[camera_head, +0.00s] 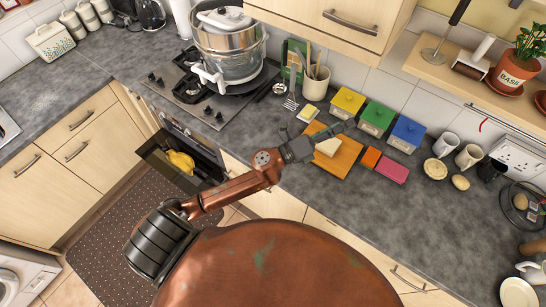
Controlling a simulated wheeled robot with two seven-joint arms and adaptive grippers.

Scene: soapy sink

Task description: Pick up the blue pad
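I see no clearly blue pad. An orange pad (371,157) and a pink pad (392,171) lie side by side on the grey counter, right of the cutting board. A small pale yellow pad (308,113) lies further back, near the utensil pot. My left gripper (318,129) is over the counter by the board's left edge, left of the orange and pink pads. Its dark fingers look spread, with nothing seen between them. My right gripper is out of view.
An orange cutting board (340,160) carries a white wedge (328,147). Behind stand yellow (346,102), green (377,117) and blue-lidded (407,133) boxes. Mugs (468,157) stand to the right. A pot (230,50) is on the hob. Counter front-right is mostly clear.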

